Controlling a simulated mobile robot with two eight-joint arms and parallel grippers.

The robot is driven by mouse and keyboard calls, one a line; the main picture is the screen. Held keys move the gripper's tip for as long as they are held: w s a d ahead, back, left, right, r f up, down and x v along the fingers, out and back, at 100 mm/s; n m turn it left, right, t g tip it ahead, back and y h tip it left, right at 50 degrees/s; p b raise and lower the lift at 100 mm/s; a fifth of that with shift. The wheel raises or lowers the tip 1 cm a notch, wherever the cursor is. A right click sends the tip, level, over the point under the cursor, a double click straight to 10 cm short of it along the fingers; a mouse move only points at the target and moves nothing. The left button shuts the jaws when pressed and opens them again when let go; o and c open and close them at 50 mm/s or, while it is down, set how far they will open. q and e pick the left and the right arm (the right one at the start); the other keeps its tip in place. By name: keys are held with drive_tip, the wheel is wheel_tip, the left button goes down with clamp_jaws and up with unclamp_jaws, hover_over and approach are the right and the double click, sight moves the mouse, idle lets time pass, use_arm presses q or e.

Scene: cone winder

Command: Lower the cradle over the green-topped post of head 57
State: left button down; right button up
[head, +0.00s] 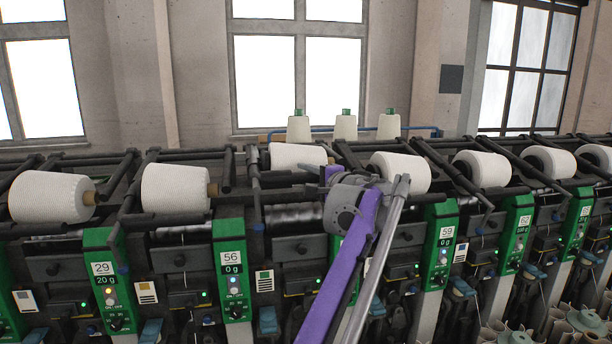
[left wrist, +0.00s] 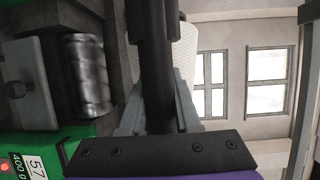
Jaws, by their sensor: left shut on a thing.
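The green-topped post of head 57 (left wrist: 62,143) shows in the left wrist view at the lower left, with its label reading 57 and 400 g. In the head view my left arm covers most of it. My left gripper (head: 325,172) is shut on the dark bar of the cradle (left wrist: 157,65), which passes between its grey fingers (left wrist: 158,112) in the left wrist view. A white yarn cone (head: 298,156) is just behind the gripper, and its edge also shows beside the bar in the left wrist view (left wrist: 188,50). My right gripper is not in view.
Green-topped post 56 (head: 232,262) stands left of my arm and another green post (head: 440,245) stands right. Neighbouring cones (head: 175,188) (head: 400,171) and dark cradle bars crowd both sides. A metal drum (left wrist: 87,75) is beside the held bar.

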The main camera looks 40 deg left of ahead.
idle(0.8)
use_arm(q)
wheel_tip(320, 180, down, 8)
drive_tip(key=n+y+b, duration=0.1)
drive_tip(key=y+b, duration=0.1)
drive_tip(key=b, duration=0.1)
drive_tip(key=shift+w+a+r+t, duration=0.2)
drive_tip(key=shift+w+a+t, duration=0.05)
drive_tip(key=shift+a+t, duration=0.15)
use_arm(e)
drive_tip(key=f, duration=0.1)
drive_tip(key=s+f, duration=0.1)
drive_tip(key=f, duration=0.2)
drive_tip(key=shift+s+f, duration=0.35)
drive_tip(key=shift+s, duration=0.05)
use_arm(q)
drive_tip(key=c, duration=0.6)
unclamp_jaws()
